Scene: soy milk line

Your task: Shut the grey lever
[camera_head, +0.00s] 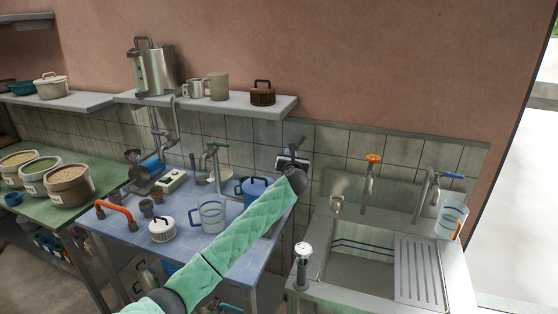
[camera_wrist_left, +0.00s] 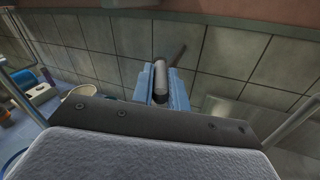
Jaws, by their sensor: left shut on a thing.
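My left arm, in a green sleeve, reaches across the blue-topped table toward the tiled wall. In the head view my left gripper (camera_head: 294,160) is at the wall, between the table and the sink, and largely hides what it holds. In the wrist view its blue fingers (camera_wrist_left: 163,88) are closed around a grey cylindrical grip, the grey lever (camera_wrist_left: 160,75). A darker bar (camera_wrist_left: 178,54) shows just beyond the grip, against the tiles. How the lever joins its pipe or valve is hidden. My right gripper is in neither view.
Taps with an orange handle (camera_head: 373,158), a blue handle (camera_head: 451,175) and a green handle (camera_head: 215,146) stand nearby. The sink (camera_head: 365,272) is at right.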

